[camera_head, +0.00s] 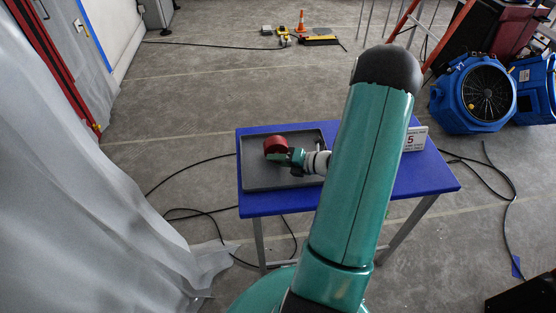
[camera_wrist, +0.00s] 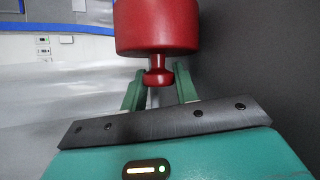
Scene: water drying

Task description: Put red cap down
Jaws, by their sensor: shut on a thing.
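The red cap (camera_head: 275,145) is held at the left end of my gripper (camera_head: 290,157), over or in the grey tray (camera_head: 285,182) on the blue table. In the wrist view the red cap (camera_wrist: 157,30) fills the top middle, its narrow knob pointing toward the camera. My gripper's two green fingers (camera_wrist: 158,88) are shut on this knob from both sides. I cannot tell whether the cap touches the tray.
The blue table (camera_head: 425,178) carries a small sign (camera_head: 415,138) marked 5, right of the tray. Cables lie on the floor around the table. A pale sheet (camera_head: 70,200) hangs at left; blue fans (camera_head: 475,95) stand at right.

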